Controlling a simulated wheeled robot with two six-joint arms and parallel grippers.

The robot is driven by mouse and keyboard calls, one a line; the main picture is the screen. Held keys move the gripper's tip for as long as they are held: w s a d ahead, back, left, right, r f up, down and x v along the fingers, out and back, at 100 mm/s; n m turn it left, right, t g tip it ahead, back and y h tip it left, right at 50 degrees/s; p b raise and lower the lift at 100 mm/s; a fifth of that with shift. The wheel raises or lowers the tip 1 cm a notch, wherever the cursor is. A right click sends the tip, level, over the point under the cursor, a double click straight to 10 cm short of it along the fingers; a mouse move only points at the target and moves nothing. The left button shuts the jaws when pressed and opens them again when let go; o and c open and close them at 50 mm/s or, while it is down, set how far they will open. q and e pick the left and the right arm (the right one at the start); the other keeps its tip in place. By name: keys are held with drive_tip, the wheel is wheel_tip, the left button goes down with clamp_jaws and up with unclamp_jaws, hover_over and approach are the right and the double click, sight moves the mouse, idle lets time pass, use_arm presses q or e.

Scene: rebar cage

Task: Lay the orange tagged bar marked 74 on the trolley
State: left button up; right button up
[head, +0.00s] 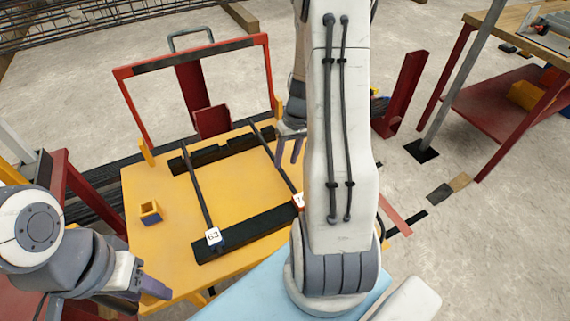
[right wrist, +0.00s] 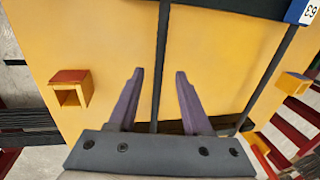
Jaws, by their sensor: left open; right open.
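In the head view, a dark bar (head: 276,160) lies on the yellow trolley (head: 165,220), across its two black rests. Its orange-edged white tag (head: 298,201) is mostly hidden behind my right arm, so its number cannot be read in full. My right gripper (head: 289,151) is open near this bar's middle. In the right wrist view, the bar (right wrist: 162,55) runs between the spread fingers (right wrist: 158,95), with gaps on both sides. My left gripper (head: 150,292) is open and empty by the trolley's near left corner.
A second bar (head: 197,190) with a blue-edged 63 tag (head: 213,237) lies to the left on the same rests. A small yellow socket (head: 150,212) stands on the trolley. A red handle frame (head: 130,108) rises at the far edge. A red-legged workbench (head: 450,60) stands right.

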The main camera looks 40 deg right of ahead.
wheel_tip(320, 180, up, 8)
drive_tip(key=d+p, duration=0.1)
drive_tip(key=d, duration=0.1)
drive_tip(key=s+a+r+n, duration=0.1)
drive_tip(key=a+r+n, duration=0.15)
drive_tip(key=a, duration=0.75)
drive_tip(key=a+r+n, duration=0.2)
drive_tip(key=a+r, duration=0.1)
drive_tip(key=a, duration=0.8)
drive_tip(key=s+a+r+n+h, duration=0.1)
drive_tip(key=s+a+n, duration=0.4)
drive_tip(key=s+a, duration=0.7)
drive_tip(key=s+r, duration=0.1)
drive_tip(key=s, duration=0.2)
drive_tip(key=shift+a+r, duration=0.2)
drive_tip(key=shift+a, duration=0.05)
wheel_tip(320, 180, up, 14)
drive_tip(key=p, duration=1.3)
drive_tip(key=shift+p, duration=0.4)
